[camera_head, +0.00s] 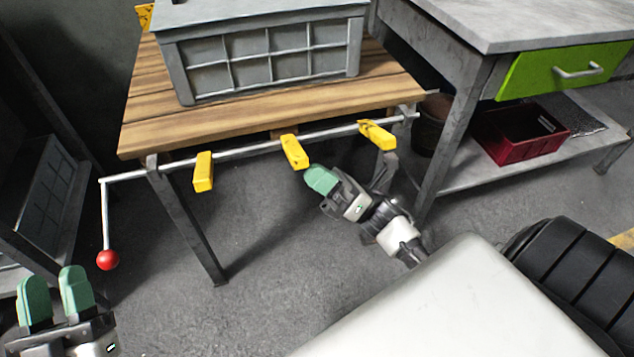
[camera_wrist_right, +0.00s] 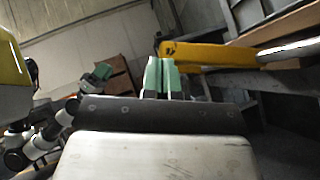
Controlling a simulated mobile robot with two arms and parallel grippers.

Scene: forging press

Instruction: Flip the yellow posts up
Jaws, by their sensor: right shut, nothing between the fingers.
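Three yellow posts sit on a metal rod (camera_head: 240,150) along the front edge of a wooden table. The left post (camera_head: 203,172) hangs down. The middle post (camera_head: 294,151) and the right post (camera_head: 377,135) are tilted outward from the rod. My right gripper (camera_head: 321,180), with green fingertips, is shut and empty just below and right of the middle post. In the right wrist view a yellow post (camera_wrist_right: 210,53) lies right by the shut fingertips (camera_wrist_right: 161,76); I cannot tell if they touch. My left gripper (camera_head: 55,294) is open and empty at the lower left, away from the posts.
A grey crate (camera_head: 265,58) stands on the wooden table (camera_head: 150,120). A lever with a red ball (camera_head: 108,260) hangs from the rod's left end. At right stands a metal workbench (camera_head: 490,25) with a green drawer (camera_head: 535,75) and a red bin (camera_head: 515,140) below.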

